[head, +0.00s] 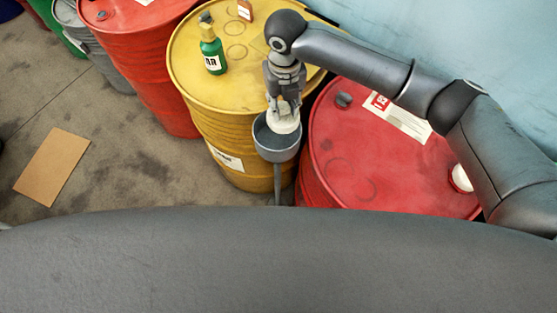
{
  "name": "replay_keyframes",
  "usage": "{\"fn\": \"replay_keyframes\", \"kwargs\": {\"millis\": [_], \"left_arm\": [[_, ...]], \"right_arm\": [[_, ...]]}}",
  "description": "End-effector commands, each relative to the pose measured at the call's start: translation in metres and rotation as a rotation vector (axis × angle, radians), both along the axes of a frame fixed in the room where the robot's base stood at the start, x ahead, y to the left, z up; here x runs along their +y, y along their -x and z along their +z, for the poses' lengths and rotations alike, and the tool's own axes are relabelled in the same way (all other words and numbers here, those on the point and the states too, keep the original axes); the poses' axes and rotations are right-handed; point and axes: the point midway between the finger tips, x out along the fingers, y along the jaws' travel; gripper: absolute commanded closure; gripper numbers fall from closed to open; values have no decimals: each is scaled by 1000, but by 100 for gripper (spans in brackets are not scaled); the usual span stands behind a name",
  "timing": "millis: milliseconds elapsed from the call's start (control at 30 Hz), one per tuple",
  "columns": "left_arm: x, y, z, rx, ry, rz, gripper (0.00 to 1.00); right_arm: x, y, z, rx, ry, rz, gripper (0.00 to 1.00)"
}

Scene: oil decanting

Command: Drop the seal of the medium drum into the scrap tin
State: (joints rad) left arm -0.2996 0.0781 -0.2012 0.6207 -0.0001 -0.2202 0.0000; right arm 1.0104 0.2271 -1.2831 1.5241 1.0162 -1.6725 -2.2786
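My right gripper (285,108) points down over the grey round tin (277,146), which stands on a thin post in front of the yellow drum. The fingers look closed on a pale, round, cap-like seal (285,125), held at the tin's mouth. The seal overlaps the rim in the picture, and I cannot tell whether it touches the tin. The yellow drum (230,128) is behind the tin, and a red drum (350,165) is to its right. I cannot read which drum is the medium one. My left gripper is out of view.
The right red drum bears a dark bung (343,100), a label sheet (397,117) and a white round thing (461,178). Cardboard (52,167) lies on open floor at left.

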Motion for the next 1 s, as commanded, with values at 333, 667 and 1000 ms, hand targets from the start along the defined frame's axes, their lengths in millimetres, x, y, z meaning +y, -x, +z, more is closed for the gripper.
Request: {"fn": "replay_keyframes", "kwargs": {"millis": [333,667,1000], "left_arm": [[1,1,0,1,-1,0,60],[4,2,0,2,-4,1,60],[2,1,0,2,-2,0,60]], "right_arm": [[0,0,0,0,0,0,49],[1,-1,28,-4,-3,0,49],[1,-1,97,-3,-2,1,49]]}}
